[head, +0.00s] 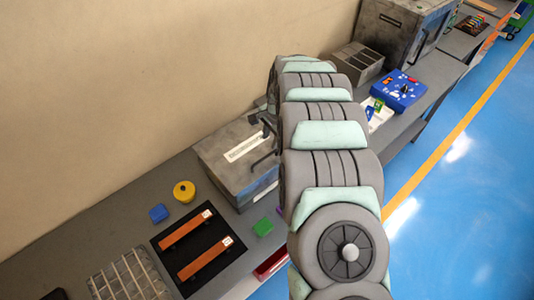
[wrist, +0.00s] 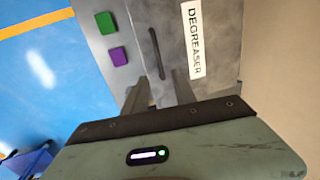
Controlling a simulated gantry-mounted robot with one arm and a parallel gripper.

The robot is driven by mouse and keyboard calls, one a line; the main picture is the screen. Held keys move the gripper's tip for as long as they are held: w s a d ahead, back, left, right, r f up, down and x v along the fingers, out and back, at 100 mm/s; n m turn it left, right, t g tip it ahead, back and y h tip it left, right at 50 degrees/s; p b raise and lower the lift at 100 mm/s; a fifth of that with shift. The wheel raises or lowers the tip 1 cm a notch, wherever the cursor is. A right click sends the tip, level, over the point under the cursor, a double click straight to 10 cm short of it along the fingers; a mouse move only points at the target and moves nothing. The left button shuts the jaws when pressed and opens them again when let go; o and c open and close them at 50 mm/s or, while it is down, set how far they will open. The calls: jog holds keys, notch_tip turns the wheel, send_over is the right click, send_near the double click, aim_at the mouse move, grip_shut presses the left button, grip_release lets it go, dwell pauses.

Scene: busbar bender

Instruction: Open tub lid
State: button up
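The grey metal tub (head: 240,190) stands on the bench in the head view, with its lid down. A white label (head: 243,149) lies on the lid and reads DEGREASER in the wrist view (wrist: 195,40). A dark, narrow bar-like handle (wrist: 157,53) lies on the lid beside the label. My gripper (wrist: 159,88) is over the lid, its two fingers apart on either side of the handle's line, with nothing seen between them. In the head view my gripper (head: 266,144) is partly hidden behind my arm. Contact with the handle cannot be told.
A green block (head: 262,227) and a purple block (wrist: 119,56) lie beside the tub. A blue block (head: 158,213), a yellow round piece (head: 184,191) and a black mat (head: 190,268) with two copper-coloured bars are on the left. A blue box (head: 400,91) sits farther back.

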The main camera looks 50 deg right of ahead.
aim_at(266, 157)
jog(key=shift+w+d+f+b, duration=0.1)
jog(key=shift+w+f, duration=0.2)
jog(key=shift+f, duration=1.35)
jog(key=shift+w+d+f+b, duration=0.1)
jog(key=shift+w+f, duration=0.25)
jog(key=shift+f, duration=1.35)
jog(key=shift+w+f+b, duration=0.1)
jog(key=shift+w+f, duration=0.2)
jog(key=shift+f, duration=1.65)
jog(key=shift+c, duration=0.2)
grip_shut()
